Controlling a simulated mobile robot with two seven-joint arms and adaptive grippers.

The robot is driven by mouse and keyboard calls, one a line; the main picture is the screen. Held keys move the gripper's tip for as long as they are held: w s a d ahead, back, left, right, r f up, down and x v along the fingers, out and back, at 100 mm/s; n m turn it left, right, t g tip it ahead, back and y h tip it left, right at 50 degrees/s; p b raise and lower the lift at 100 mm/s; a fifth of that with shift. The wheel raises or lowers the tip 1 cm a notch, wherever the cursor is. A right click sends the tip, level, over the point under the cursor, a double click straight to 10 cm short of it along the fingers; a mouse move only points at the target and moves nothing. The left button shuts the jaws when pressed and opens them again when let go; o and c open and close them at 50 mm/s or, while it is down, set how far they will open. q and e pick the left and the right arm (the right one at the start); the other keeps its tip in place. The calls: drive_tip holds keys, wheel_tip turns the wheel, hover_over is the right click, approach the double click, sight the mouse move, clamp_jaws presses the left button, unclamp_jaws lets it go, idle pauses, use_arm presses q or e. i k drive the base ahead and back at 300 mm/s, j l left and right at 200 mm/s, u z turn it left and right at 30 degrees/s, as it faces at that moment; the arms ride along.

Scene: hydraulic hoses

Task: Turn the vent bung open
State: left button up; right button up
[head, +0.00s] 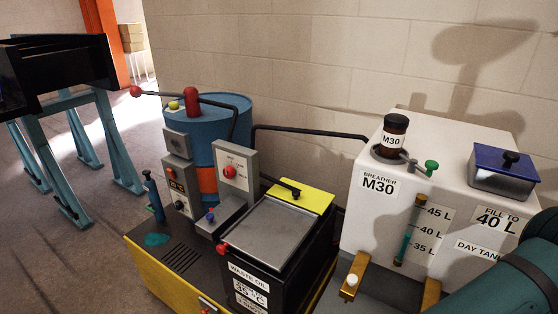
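A blue drum (217,124) with an orange band stands behind the grey control boxes. On its top are a small yellow knob-like fitting (173,105) and a taller red fitting (191,97). No label tells which one is the vent bung; I cannot tell whether either is turned open. A dark lever with a red ball end (136,91) reaches out over the drum top. Neither of my grippers shows in the head view.
A black waste oil box (257,290) with a grey and yellow lid stands in front. A white day tank (459,136) with an M30 breather (394,132) is at right. A dark teal cylinder (500,287) blocks the lower right corner. Teal trestles (107,140) stand at left beside open floor.

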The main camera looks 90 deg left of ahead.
sight(173, 106)
drive_tip(key=u, duration=3.6)
drive_tip(key=j+z, duration=0.1)
drive_tip(key=z, duration=0.4)
drive_tip(key=i+j+z, duration=0.1)
drive_tip(key=z, duration=0.35)
drive_tip(key=j+z, duration=0.35)
drive_tip(key=j, duration=0.15)
drive_tip(key=j+z, duration=0.3)
drive_tip(key=j, duration=0.15)
drive_tip(key=j+z, duration=0.15)
drive_tip(key=j, duration=0.35)
drive_tip(key=k+j+z, duration=0.2)
drive_tip(key=j, duration=0.8)
drive_tip(key=k+j+z, duration=0.1)
drive_tip(key=j, duration=0.35)
